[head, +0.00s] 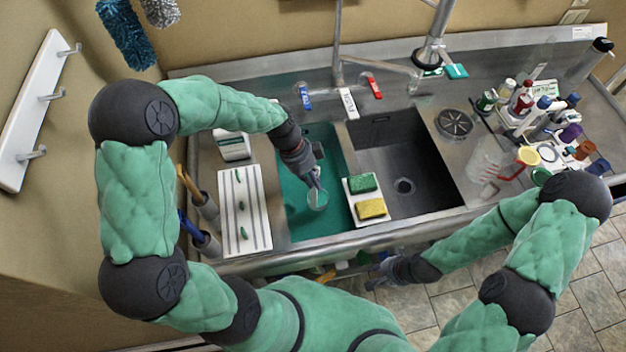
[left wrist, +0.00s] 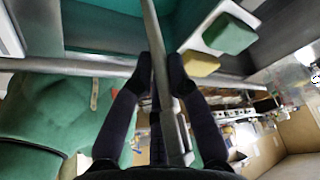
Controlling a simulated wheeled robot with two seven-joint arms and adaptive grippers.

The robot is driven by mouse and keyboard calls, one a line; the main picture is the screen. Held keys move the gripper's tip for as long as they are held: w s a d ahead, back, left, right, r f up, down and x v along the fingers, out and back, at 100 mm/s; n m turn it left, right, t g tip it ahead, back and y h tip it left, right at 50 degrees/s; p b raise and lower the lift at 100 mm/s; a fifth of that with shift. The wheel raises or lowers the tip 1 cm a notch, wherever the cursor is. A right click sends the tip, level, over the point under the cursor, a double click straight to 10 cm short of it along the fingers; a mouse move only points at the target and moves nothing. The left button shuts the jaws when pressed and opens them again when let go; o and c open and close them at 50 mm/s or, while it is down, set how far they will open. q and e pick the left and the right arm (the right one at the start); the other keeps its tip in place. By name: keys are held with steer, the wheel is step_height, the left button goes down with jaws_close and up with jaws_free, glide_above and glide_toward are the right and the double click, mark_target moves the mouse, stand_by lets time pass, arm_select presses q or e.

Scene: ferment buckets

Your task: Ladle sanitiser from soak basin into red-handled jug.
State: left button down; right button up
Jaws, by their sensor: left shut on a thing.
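The soak basin (head: 292,222) is the left sink, holding teal liquid. My left gripper (head: 314,181) is over it, shut on the metal handle of the ladle; the left wrist view shows the handle (left wrist: 152,30) between the fingers (left wrist: 160,75). The ladle's round bowl (head: 318,200) shows just below the gripper, over or in the liquid; I cannot tell its depth or fill. The clear jug with a red handle (head: 485,158) stands on the right counter, far from the ladle. My right gripper (head: 378,272) is in front of the counter's edge, away from the jug; its opening is unclear.
A white tray with a green sponge (head: 362,183) and a yellow sponge (head: 371,209) sits between the basin and the empty right sink (head: 400,160). A white ribbed drainer (head: 243,212) lies left. The faucet (head: 338,50) rises behind. Bottles (head: 522,100) and cups crowd the right counter.

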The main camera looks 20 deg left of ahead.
arm_select(q)
steer(key=shift+r+p, duration=4.55)
steer(key=shift+r, duration=3.65)
